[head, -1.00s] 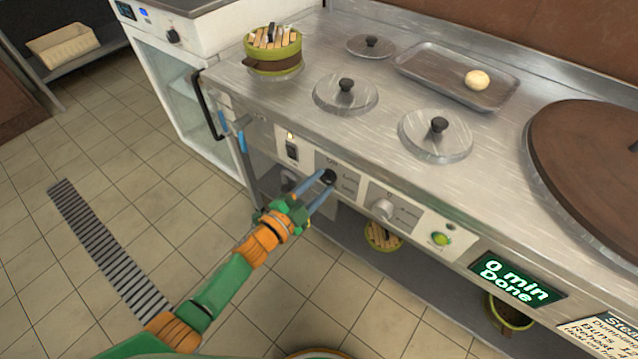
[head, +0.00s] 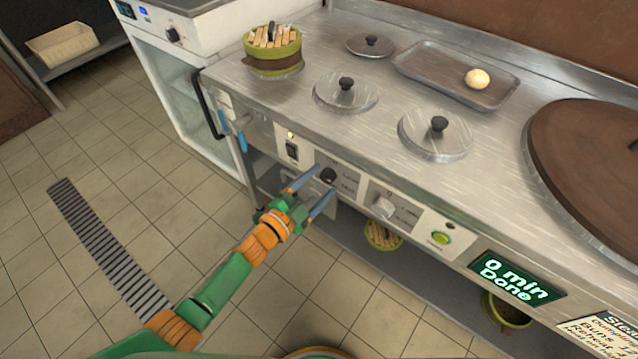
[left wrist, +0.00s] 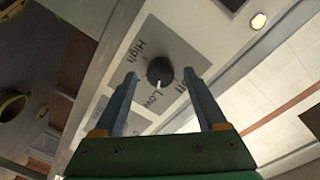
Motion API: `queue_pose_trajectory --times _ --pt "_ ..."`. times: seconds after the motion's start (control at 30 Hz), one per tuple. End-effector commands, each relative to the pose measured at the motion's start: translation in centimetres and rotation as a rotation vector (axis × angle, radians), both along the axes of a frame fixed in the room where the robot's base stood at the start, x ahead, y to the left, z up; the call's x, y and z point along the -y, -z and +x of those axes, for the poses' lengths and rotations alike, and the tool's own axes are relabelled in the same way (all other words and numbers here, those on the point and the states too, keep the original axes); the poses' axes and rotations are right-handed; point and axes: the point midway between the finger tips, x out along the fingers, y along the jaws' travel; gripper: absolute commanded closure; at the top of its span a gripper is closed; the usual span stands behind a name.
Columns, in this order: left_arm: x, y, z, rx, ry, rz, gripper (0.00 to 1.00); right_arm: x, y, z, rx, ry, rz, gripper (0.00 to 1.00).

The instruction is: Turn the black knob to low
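The black knob (head: 328,175) is on the front panel of the steel counter, and also shows in the left wrist view (left wrist: 160,70). There its white pointer mark is turned to the word Low, with High on one side and Off on the other. My left gripper (head: 325,181) is open and empty, drawn back a little in front of the knob. In the left wrist view its two blue-grey fingers (left wrist: 160,85) stand either side of the knob, apart from it. My right gripper is not in view.
A light switch panel (head: 291,150) is left of the knob, and a silver knob (head: 383,208) and a green button (head: 441,238) are to its right. Lidded pots (head: 346,92) are set in the counter above. The floor in front is clear.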

Motion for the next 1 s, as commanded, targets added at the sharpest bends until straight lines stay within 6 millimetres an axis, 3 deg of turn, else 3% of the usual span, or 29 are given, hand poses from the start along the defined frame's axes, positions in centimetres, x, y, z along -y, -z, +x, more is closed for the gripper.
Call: queue_pose_trajectory --times 0.13,0.43,0.9,0.97,1.0 --pt "-0.6 -0.2 -0.7 -0.001 -0.001 0.000 0.26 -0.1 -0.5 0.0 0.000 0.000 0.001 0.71" --pt "-4.0 -0.4 -5.2 -0.003 0.000 0.001 0.26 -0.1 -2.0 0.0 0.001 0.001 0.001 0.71" --pt "-4.4 -0.3 -5.6 -0.002 -0.002 -0.001 0.26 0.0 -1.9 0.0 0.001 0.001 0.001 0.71" --pt "-4.9 0.7 -5.7 -0.039 -0.026 -0.002 0.26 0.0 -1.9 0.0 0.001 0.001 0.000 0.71" --pt "-5.7 2.3 -5.8 -0.094 -0.064 -0.005 0.26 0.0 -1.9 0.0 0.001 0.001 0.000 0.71"
